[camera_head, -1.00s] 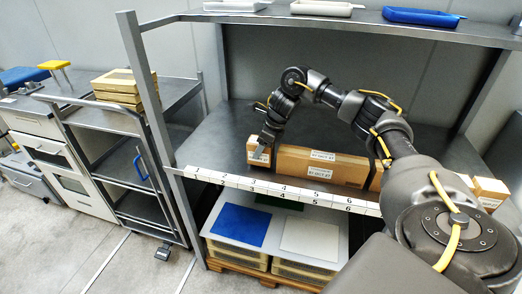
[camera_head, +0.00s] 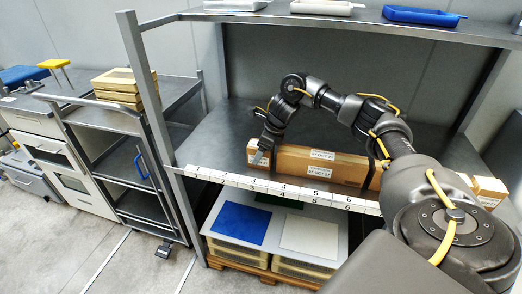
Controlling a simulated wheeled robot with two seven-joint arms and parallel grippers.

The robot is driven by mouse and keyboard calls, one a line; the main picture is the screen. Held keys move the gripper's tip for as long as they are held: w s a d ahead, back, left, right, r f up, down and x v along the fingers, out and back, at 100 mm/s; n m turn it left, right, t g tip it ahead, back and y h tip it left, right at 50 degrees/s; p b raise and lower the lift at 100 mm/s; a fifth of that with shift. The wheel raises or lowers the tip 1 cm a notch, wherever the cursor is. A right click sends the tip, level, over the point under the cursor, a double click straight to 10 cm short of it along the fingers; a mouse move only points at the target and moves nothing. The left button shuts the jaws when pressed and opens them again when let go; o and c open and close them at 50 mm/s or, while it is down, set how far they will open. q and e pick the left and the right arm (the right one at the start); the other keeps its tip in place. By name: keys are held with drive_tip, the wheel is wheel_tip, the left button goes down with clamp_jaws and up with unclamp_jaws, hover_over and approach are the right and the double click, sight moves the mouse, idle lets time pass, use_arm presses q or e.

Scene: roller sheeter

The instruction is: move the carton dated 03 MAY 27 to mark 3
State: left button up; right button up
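A small carton (camera_head: 256,155) stands on the shelf deck behind the front strip, close to mark 3 (camera_head: 252,180). Its label is too small to read. My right gripper (camera_head: 266,150) is at the carton's right side, between it and a long carton (camera_head: 295,163). The fingertips are partly hidden, so I cannot tell whether they are shut on the small carton. The long carton's label seems to read 07 OCT 27. No carton date of 03 MAY 27 is readable. My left gripper is not in view.
More cartons (camera_head: 487,187) stand at the right, partly behind my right arm. The deck (camera_head: 205,150) left of the small carton is clear. Trays (camera_head: 422,16) lie on the upper shelf. A cart with stacked boxes (camera_head: 122,80) stands at the left.

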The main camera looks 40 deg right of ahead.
drive_tip(key=v, duration=0.7)
drive_tip(key=p+v, duration=0.1)
drive_tip(key=v, duration=0.4)
drive_tip(key=shift+r+p, duration=0.1)
drive_tip(key=shift+p, duration=0.2)
